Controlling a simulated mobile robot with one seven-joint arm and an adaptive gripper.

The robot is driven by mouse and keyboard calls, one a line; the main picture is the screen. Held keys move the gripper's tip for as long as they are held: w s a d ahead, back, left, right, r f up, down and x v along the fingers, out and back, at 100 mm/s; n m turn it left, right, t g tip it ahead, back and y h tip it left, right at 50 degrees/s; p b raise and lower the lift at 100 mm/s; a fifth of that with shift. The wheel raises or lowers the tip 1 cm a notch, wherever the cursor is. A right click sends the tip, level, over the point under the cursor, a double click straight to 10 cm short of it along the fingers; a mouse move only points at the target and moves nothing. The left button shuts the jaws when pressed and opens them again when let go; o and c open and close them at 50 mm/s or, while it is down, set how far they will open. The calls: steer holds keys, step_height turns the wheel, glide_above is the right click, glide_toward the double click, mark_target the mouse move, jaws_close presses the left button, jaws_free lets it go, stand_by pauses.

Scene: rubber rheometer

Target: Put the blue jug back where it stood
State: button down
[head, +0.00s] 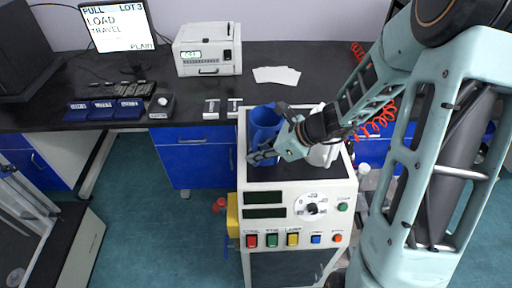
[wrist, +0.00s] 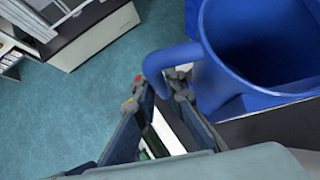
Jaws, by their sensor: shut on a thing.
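The blue jug (head: 263,127) is upright at the left side of the white machine's black top (head: 270,171) in the head view. I cannot tell whether its base touches that top. In the wrist view the jug (wrist: 262,90) fills the upper right, with its open mouth showing and its handle (wrist: 156,62) pointing left. My gripper (head: 274,143) is at the jug's right side in the head view. In the wrist view my gripper's fingertips (wrist: 160,90) are closed at the handle. The exact contact is partly hidden.
A white container (head: 322,154) stands right of my gripper on the same machine, partly hidden by my arm. The machine's front panel (head: 296,212) has a dial and several coloured buttons. Behind is a black bench (head: 215,95) with a white instrument (head: 207,50), papers and a monitor.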

stand_by(0.3)
steer(key=c, duration=2.5)
jaws_free()
steer(key=shift+f, duration=0.2)
steer(key=o, duration=0.5)
steer(key=shift+s+r, duration=0.1)
steer(key=shift+r, duration=0.15)
steer(key=v, duration=1.2)
